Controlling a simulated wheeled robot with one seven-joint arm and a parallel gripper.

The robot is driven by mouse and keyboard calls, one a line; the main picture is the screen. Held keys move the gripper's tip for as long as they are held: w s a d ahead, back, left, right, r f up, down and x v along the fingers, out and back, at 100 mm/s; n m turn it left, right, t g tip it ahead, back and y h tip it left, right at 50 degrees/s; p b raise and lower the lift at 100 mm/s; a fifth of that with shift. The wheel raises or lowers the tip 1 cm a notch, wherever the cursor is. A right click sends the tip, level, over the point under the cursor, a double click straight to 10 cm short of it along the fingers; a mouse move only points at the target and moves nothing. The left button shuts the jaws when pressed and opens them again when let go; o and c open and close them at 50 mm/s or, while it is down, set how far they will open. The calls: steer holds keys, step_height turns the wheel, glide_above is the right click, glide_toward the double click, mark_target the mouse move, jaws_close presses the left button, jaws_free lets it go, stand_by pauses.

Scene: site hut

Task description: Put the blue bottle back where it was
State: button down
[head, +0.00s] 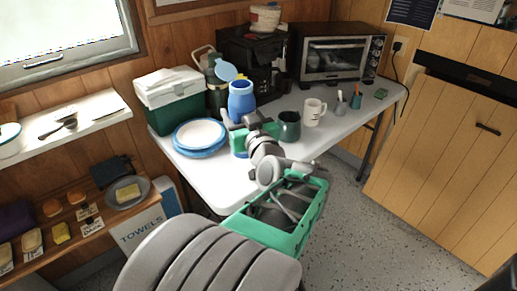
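The blue bottle (241,101) is upright over the left part of the white table, between the plates and the dark mug. My gripper (246,130) is at the bottle's lower half, on the near side, and covers much of it. A little blue shows below the gripper. The fingertips are hidden, so I cannot tell whether they are closed on the bottle. I also cannot tell whether the bottle's base touches the table.
The white table (213,186) holds white-and-blue plates (200,135), a green cooler (176,114), a dark mug (289,127), a white mug (313,112), a coffee machine (257,55) and a toaster oven (336,57). The table's near left corner is bare.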

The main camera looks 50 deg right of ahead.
mark_target(253, 109)
steer(key=d, duration=0.1)
steer(key=s, duration=0.1)
steer(key=s+d+h, duration=0.1)
steer(key=shift+s+d+r+m+g, duration=0.2)
steer(key=shift+d+r+m+g, duration=0.1)
steer(key=shift+d+r+m, duration=0.1)
steer(key=w+d+f+b, duration=0.1)
steer(key=w+d+f, duration=0.6)
steer(key=d+f, duration=0.4)
steer(key=shift+w+d+f+b, duration=0.15)
steer(key=shift+w+f+b, duration=0.2)
steer(key=shift+f, duration=0.6)
steer(key=shift+f, duration=0.2)
steer(key=shift+c, duration=2.3)
jaws_free()
